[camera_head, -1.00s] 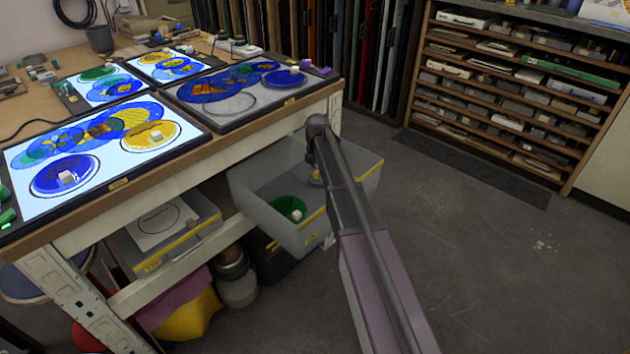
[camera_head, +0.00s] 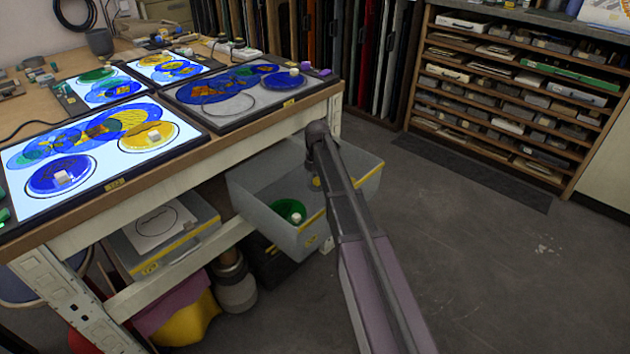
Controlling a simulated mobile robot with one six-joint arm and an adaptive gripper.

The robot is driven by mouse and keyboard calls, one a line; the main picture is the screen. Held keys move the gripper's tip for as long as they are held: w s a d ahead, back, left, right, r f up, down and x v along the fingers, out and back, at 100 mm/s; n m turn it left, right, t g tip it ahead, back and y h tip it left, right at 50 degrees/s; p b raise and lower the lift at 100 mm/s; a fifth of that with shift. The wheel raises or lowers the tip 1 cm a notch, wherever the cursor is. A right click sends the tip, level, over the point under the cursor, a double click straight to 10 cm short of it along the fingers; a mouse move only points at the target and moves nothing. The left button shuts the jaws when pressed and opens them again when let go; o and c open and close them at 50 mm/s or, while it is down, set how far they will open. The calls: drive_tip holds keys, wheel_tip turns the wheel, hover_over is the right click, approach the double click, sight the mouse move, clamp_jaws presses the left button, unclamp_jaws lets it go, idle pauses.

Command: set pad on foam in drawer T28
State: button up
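An open grey drawer (camera_head: 275,222) sticks out below the right end of the bench; the yellow tag on its front is too small to read. A green round piece (camera_head: 288,209) with a small white block on it lies inside, at the left. The foam is not clearly distinguishable on the drawer floor. My arm reaches over the drawer from the front right. My gripper (camera_head: 317,180) points down inside the drawer's outline, right of the green piece and partly hidden by my arm. A small yellowish patch shows at its tip. I cannot tell whether its fingers hold anything.
Lit panels with coloured glass discs, including the front left panel (camera_head: 90,150), stand on the bench. A darker panel (camera_head: 250,95) sits above the open drawer. Another drawer (camera_head: 160,240) with a circle-marked sheet is at the lower left. The floor at right is clear.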

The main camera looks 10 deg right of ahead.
sight(317, 179)
drive_tip(key=shift+r, duration=0.15)
wheel_tip(317, 179, up, 12)
drive_tip(key=p, duration=1.2)
idle(0.4)
